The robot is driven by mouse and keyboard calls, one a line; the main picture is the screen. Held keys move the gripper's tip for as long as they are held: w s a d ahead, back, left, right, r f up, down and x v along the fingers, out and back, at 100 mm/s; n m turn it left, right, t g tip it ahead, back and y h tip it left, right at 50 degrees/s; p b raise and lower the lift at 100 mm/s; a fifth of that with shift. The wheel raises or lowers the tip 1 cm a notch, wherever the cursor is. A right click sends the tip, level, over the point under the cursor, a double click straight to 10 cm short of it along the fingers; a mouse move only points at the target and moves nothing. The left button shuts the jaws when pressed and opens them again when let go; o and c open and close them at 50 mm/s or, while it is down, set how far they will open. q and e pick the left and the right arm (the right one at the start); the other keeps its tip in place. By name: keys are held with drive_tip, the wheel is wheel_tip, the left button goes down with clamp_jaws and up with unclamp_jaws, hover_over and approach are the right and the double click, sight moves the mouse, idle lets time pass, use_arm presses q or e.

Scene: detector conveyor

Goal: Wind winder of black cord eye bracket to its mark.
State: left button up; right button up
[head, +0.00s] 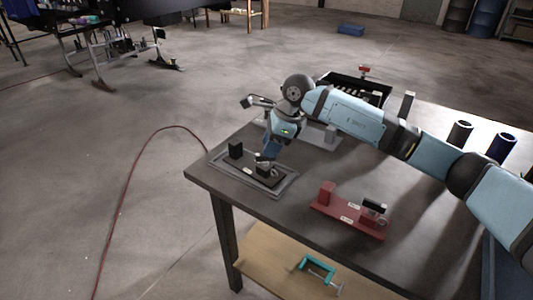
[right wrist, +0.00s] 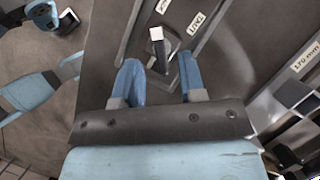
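The black cord eye bracket (head: 236,150) is a dark unit with an upright block, set on a grey tray-like plate on the table's near left corner. Its winder (right wrist: 157,52) shows in the right wrist view as a dark arm with a pale square-ended knob. My right gripper (head: 267,158) comes down over the bracket's right part. In the right wrist view its blue fingers (right wrist: 160,80) stand apart on either side of the winder's lower end, with gaps showing. My left gripper does not show in the head view.
A red bracket unit (head: 347,214) with pale labels sits on the table to the right. A grey unit (head: 322,134) stands behind my right gripper. A black open bin (head: 358,84) and two dark cylinders (head: 460,133) are farther back. A teal clamp (head: 318,268) lies on the lower shelf.

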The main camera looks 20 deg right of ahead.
sight(265, 160)
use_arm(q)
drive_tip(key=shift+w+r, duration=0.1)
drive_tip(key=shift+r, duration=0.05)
use_arm(e)
drive_tip(key=shift+x, duration=1.5)
drive_tip(key=shift+c, duration=0.2)
clamp_jaws()
drive_tip(key=shift+m, duration=0.3)
drive_tip(key=m+t, duration=0.1)
drive_tip(key=m, duration=0.2)
drive_tip(key=m+t+h, duration=0.1)
drive_tip(key=m, duration=0.2)
drive_tip(key=shift+s+m+t+h, duration=0.1)
drive_tip(key=shift+m+t+h, duration=0.25)
drive_tip(key=shift+m, duration=0.25)
